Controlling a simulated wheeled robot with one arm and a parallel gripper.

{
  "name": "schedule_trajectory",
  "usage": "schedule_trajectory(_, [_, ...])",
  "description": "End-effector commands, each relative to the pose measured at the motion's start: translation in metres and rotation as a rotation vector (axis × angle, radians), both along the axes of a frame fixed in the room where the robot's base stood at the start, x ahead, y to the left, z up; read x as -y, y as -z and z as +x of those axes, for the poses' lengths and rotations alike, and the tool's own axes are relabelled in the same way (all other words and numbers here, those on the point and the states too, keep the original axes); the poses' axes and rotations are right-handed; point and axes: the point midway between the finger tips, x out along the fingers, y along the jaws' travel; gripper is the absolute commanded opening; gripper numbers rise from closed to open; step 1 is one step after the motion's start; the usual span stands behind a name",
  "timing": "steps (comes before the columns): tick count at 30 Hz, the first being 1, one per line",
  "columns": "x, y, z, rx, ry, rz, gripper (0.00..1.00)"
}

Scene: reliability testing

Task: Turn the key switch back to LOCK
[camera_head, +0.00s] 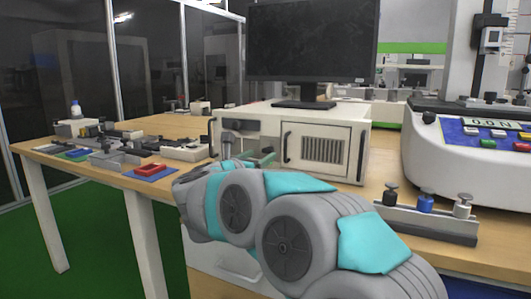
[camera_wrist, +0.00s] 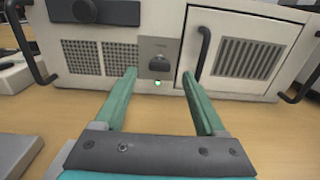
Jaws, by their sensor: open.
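The key switch (camera_wrist: 157,64) is a dark knob on a small grey plate on the front of a cream metal cabinet (camera_wrist: 165,15). In the wrist view it lies ahead of my gripper (camera_wrist: 158,76), between the two green fingers as seen. The fingers are open and spread apart, with nothing between them that I can tell is held. I cannot tell whether they reach as far as the knob. The plate's lettering is too small to read. In the head view the cabinet (camera_head: 325,120) stands on the wooden table, and my arm hides the switch.
A cabinet door with a black handle (camera_wrist: 203,52) and vent is just right of the switch. A monitor (camera_head: 312,40) stands on the cabinet. A testing machine (camera_head: 465,165) and terminal posts (camera_head: 425,202) are at right. Small devices (camera_head: 150,170) lie at left.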

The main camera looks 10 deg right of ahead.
Motion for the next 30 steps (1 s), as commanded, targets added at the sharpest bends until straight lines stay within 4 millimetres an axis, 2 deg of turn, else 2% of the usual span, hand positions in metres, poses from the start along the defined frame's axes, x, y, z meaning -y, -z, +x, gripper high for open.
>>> schedule_trajectory(3, [0.013, -0.001, 0.016, 0.000, 0.007, -0.003, 0.72])
schedule_trajectory(9, [0.024, 0.000, 0.033, -0.002, 0.001, -0.002, 0.72])
schedule_trajectory(20, [0.027, 0.000, 0.037, 0.000, 0.000, -0.002, 0.72])
schedule_trajectory(30, [0.027, 0.000, 0.037, -0.001, -0.001, -0.003, 0.35])
